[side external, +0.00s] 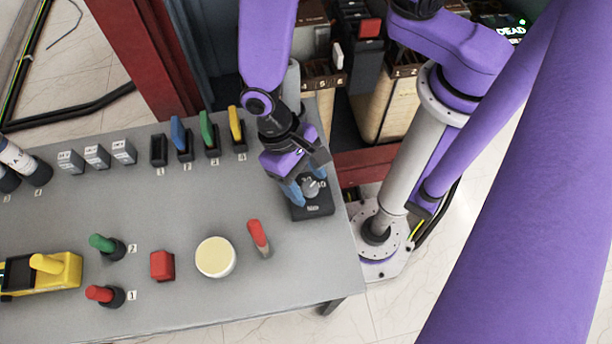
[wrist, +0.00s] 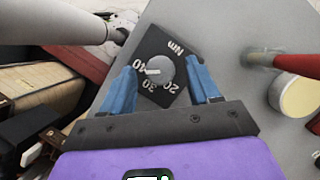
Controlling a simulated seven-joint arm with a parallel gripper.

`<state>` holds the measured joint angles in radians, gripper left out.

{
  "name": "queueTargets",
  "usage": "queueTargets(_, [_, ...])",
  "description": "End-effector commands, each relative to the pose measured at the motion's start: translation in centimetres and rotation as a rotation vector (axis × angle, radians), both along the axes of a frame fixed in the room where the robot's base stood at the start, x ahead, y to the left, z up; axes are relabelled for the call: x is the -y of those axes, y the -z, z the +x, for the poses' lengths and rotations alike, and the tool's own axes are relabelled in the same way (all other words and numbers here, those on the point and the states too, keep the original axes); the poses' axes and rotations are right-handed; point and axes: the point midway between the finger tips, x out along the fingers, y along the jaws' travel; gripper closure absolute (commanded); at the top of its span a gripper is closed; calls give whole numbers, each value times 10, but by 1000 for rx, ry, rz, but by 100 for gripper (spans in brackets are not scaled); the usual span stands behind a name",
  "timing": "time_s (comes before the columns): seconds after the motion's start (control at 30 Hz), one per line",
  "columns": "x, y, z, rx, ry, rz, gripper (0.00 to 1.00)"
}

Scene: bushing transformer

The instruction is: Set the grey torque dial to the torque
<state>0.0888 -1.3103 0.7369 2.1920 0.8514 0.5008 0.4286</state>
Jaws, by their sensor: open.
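The grey torque dial (wrist: 163,74) is a round knob on a black square base (wrist: 178,47) marked "Nm", with white numbers that read like 20, 30 and 40. A white mark on the knob points left in the wrist view, toward the number that looks like 40. In the side view the dial (side external: 311,187) and its base (side external: 316,209) are at the table's right edge. My gripper (wrist: 160,66) is open, its blue fingers on either side of the knob. In the side view my gripper (side external: 304,189) is low at the dial; contact cannot be told.
The grey table (side external: 190,220) holds a red-handled lever (side external: 258,236), a cream round disc (side external: 216,257) and a red block (side external: 162,265) left of the dial. Blue, green and yellow switches (side external: 208,132) stand along the back. The table ends just right of the dial.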

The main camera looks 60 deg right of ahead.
Motion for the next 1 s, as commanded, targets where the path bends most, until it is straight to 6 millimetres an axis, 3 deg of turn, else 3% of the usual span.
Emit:
queueTargets(0.27, [0, 1, 0, 0, 1, 1, 39])
queueTargets(0.47, [0, 1, 0, 0, 1, 0, 95])
queueTargets(1.0, [1, 1, 0, -2, 131, 0, 95])
